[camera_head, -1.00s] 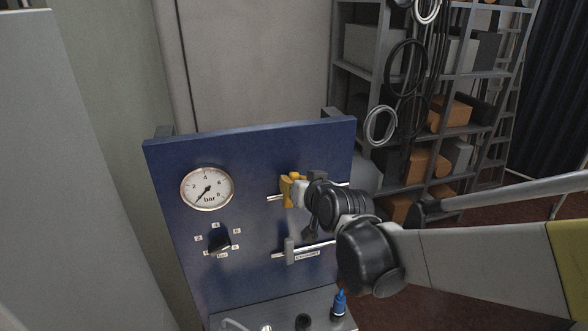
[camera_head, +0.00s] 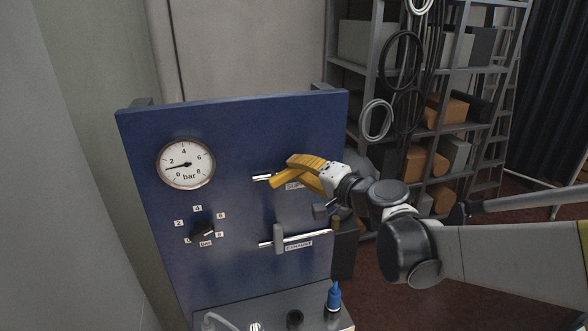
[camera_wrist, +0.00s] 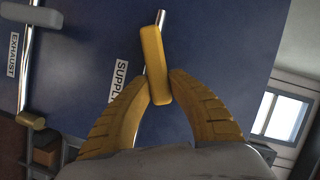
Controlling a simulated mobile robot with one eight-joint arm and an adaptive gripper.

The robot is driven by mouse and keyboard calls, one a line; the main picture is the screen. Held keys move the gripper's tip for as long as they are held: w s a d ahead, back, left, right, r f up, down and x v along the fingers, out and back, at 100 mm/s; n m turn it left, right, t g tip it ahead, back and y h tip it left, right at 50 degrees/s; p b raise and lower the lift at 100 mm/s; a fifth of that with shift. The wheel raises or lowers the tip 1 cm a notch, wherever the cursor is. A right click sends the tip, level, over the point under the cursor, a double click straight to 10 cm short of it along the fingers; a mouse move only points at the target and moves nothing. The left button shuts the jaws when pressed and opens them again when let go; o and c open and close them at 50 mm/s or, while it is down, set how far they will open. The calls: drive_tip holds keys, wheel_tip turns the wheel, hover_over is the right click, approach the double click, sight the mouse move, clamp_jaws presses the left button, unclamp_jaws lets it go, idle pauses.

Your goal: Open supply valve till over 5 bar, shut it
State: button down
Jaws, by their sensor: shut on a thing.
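The supply valve's yellow lever (camera_wrist: 154,60) shows in the wrist view, lying nearly along its metal pipe, slightly tilted. My gripper (camera_wrist: 163,88) has its yellow fingers shut on the lever's near end. In the head view, my gripper (camera_head: 297,170) reaches the supply pipe from the right and hides most of the lever. The round pressure gauge (camera_head: 186,164) has its needle pointing left and slightly down, between 0 and 2 bar. The SUPPLY label (camera_wrist: 121,78) is partly covered by a finger.
The grey exhaust lever (camera_head: 279,239) stands upright across its own pipe below the supply line. A black selector knob (camera_head: 203,232) sits under the gauge on the blue panel (camera_head: 235,130). A blue fitting (camera_head: 334,297) stands on the ledge below. Shelves (camera_head: 430,110) stand behind on the right.

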drive_tip(key=shift+w+d+f+m+t+y+b, duration=0.15)
drive_tip(key=shift+f+m+t+y+b, duration=0.15)
drive_tip(key=shift+f+m+b, duration=0.45)
drive_tip(key=shift+s+d+f+m+t+y+b, duration=0.1)
drive_tip(key=shift+f+m+t+y+b, duration=0.2)
drive_tip(key=shift+m+b, duration=0.85)
drive_tip(key=c, duration=1.2)
unclamp_jaws()
drive_tip(key=shift+w+a+f, duration=0.1)
drive_tip(key=v, duration=1.2)
